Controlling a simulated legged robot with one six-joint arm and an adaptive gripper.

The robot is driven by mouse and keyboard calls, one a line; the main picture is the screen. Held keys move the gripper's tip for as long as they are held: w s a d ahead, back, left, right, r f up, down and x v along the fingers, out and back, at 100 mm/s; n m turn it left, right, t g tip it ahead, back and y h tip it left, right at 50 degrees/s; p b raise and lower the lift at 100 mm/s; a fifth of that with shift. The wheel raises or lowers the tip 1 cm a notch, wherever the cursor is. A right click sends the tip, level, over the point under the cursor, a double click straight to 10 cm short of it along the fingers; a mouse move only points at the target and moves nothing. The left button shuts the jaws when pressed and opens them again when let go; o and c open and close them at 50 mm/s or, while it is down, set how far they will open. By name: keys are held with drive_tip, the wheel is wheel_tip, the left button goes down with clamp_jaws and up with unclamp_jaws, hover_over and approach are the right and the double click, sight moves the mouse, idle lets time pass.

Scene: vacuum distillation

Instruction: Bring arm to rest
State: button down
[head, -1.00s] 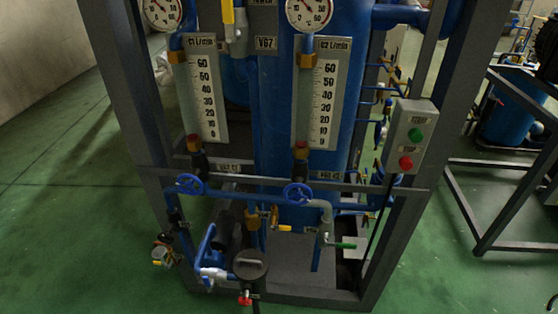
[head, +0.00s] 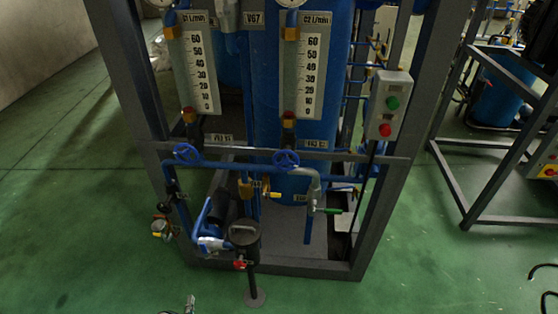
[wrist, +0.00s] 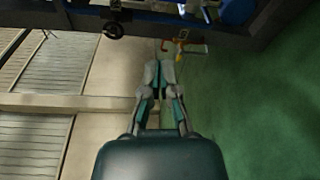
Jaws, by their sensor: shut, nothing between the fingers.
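My gripper (wrist: 159,72) points away from the camera in the wrist view. Its grey and teal fingers come together at the tips and hold nothing. In the head view, a small grey piece that looks like my gripper's tip (head: 190,304) shows at the bottom edge, over the green floor and in front of the rig. The rest of my arm is out of the head view. The distillation rig (head: 300,270) stands beyond it, with a clear gap of floor between them in the picture.
The rig carries blue handwheels (head: 286,160), flow gauges (head: 303,75) and a control box (head: 388,104) with green and red buttons. A grey frame (head: 510,220) stands at right. Black cables (head: 543,285) lie at lower right. Green floor (head: 100,250) is open at left.

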drive_tip(key=w+d+r+m+g+h, duration=0.1)
drive_tip(key=w+d+r+m+h, duration=0.3)
drive_tip(key=r, duration=0.4)
drive_tip(key=w+d+r+m+g+h, duration=0.25)
drive_tip(key=w+d+r+h, duration=0.2)
drive_tip(key=w+r, duration=0.35)
drive_tip(key=d+r+m+g+h, duration=0.3)
drive_tip(key=d+r+m+g, duration=0.35)
drive_tip(key=d+r, duration=1.1)
drive_tip(key=s+d+r+m+g+y, duration=0.45)
drive_tip(key=s+d+r, duration=0.6)
drive_tip(key=d, duration=0.35)
drive_tip(key=s+d+r+m+t+y, duration=0.1)
drive_tip(key=s+d+r+m+y, duration=0.1)
drive_tip(key=s, duration=0.4)
drive_tip(key=s+d+r+m+t+y, duration=0.2)
drive_tip(key=s+r+y, duration=0.1)
drive_tip(key=s, duration=0.4)
drive_tip(key=shift+r, duration=0.55)
